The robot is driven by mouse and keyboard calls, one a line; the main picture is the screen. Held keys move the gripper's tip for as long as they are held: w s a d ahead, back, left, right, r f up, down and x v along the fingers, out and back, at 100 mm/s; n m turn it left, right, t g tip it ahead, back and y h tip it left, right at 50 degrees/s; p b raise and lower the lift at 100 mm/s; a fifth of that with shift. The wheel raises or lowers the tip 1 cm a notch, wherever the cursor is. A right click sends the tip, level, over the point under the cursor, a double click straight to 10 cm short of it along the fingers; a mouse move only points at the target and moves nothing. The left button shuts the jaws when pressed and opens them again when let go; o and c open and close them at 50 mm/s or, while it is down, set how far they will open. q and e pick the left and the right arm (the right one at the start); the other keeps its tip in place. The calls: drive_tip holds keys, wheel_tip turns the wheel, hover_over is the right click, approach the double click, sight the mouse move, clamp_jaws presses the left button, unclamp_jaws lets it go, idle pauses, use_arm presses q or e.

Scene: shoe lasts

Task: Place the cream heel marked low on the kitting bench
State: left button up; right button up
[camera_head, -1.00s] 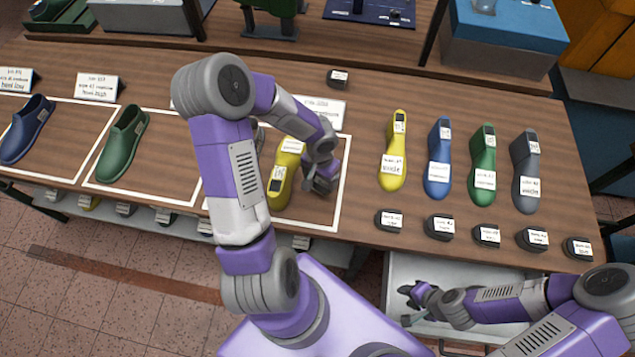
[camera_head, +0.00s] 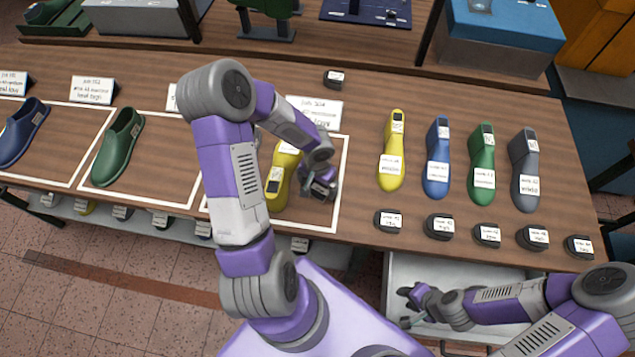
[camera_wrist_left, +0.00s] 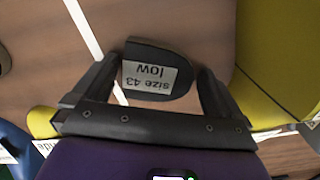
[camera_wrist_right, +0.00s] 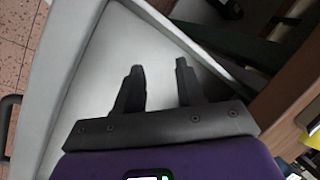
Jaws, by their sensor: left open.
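In the left wrist view a dark heel (camera_wrist_left: 140,53) has a white label reading "size 43 low"; I see no cream heel. My left gripper (camera_wrist_left: 158,75) is open, with one finger on each side of this heel; I cannot tell whether they touch it. In the head view the left gripper (camera_head: 322,187) is low over the bench (camera_head: 345,245), right beside a yellow shoe last (camera_head: 283,180) inside a white-outlined area. My right gripper (camera_wrist_right: 160,67) is open and empty over a pale open drawer (camera_head: 430,270); it also shows in the head view (camera_head: 406,298).
Yellow (camera_head: 391,150), blue (camera_head: 437,155), green (camera_head: 482,155) and grey (camera_head: 525,170) lasts stand on the right. Several dark labelled heels (camera_head: 438,227) line the front edge; another (camera_head: 334,79) lies behind. Green (camera_head: 118,145) and blue (camera_head: 22,135) shoes sit at left.

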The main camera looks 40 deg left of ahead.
sight(317, 187)
use_arm(q)
drive_tip(key=shift+r+p, duration=0.3)
drive_tip(key=shift+r, duration=0.2)
wheel_tip(317, 187, up, 11)
drive_tip(key=p, duration=0.2)
drive_tip(key=shift+r+p, duration=0.2)
drive_tip(key=shift+p, duration=0.15)
